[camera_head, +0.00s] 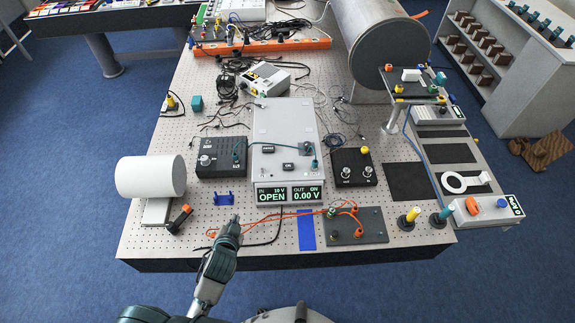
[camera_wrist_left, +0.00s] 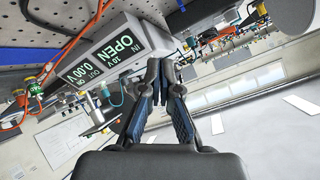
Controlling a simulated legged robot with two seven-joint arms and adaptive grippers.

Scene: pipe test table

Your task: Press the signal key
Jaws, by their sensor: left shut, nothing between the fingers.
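My left gripper (camera_head: 235,219) is shut and empty, at the front edge of the table, just below a small blue bracket (camera_head: 223,199). In the left wrist view its fingers (camera_wrist_left: 160,82) are together in front of the display. The display (camera_head: 286,194) reads IN 10 V OPEN and OUT ON 0.00 V; it also shows upside down in the left wrist view (camera_wrist_left: 112,50). It fronts a light grey panel (camera_head: 284,125). A black box with a knob (camera_head: 221,157) sits left of the panel. I cannot tell which part is the signal key. My right gripper is out of view.
A white cylinder (camera_head: 150,176) lies on the left of the perforated table (camera_head: 190,228). Orange leads (camera_head: 282,219) run to a dark plate (camera_head: 369,237) at front right. A box with two knobs (camera_head: 353,167) stands right of the panel. A large grey drum (camera_head: 383,45) is behind.

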